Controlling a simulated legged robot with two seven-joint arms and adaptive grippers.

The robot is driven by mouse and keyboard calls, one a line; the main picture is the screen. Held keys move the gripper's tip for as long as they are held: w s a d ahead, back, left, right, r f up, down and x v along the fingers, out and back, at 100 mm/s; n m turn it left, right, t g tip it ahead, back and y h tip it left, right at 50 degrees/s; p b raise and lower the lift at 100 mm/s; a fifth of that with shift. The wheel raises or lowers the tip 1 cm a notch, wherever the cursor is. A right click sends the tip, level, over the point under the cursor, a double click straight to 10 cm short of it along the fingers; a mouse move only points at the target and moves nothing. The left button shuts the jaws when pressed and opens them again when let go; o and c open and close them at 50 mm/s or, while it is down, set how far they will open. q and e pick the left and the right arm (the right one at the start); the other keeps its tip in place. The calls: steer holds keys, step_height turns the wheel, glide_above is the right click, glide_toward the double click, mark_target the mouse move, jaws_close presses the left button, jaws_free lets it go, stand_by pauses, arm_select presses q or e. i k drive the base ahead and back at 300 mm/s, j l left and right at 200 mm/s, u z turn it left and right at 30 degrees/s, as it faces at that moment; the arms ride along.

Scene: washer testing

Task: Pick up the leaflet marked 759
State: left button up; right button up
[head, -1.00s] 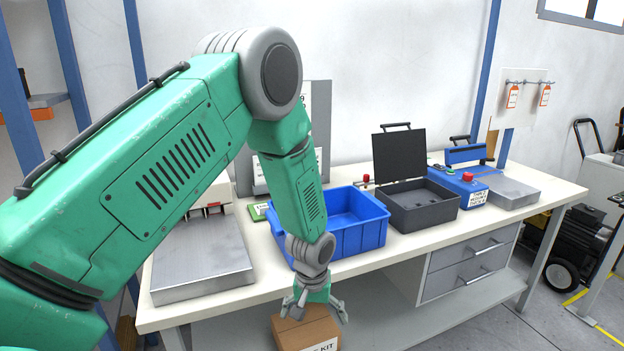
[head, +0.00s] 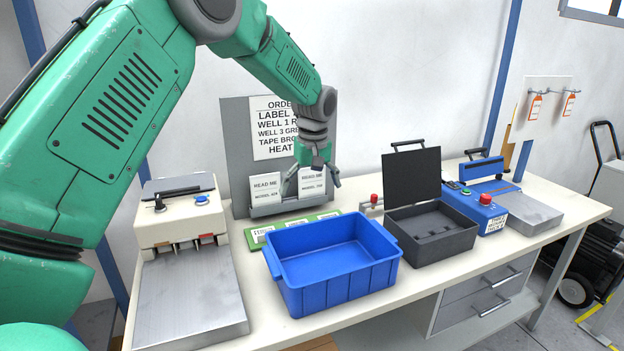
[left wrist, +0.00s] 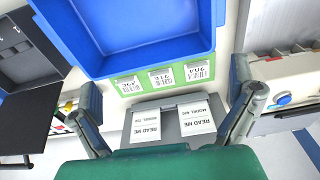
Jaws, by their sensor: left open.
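Two white READ ME leaflets stand in a grey holder (head: 238,150) at the back of the bench. The right leaflet (head: 312,184) has a model number that is small but seems to read 759; it also shows in the left wrist view (left wrist: 147,130). The left leaflet (head: 265,190) has a different number, which seems to start with 4; it shows too in the left wrist view (left wrist: 197,118). My left gripper (head: 312,178) is open and empty, fingers pointing down, at the right leaflet and partly covering it. Whether it touches is unclear. My right gripper is out of view.
A blue bin (head: 335,290) stands in front of the holder, with a green board (head: 282,222) of labels between them. A machine with a metal plate (head: 190,300) is at left. An open dark case (head: 435,238) and a blue device (head: 475,208) are at right.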

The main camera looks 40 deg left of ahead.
mark_target(311, 183)
steer(key=i+j, duration=0.8)
steer(key=j, duration=0.2)
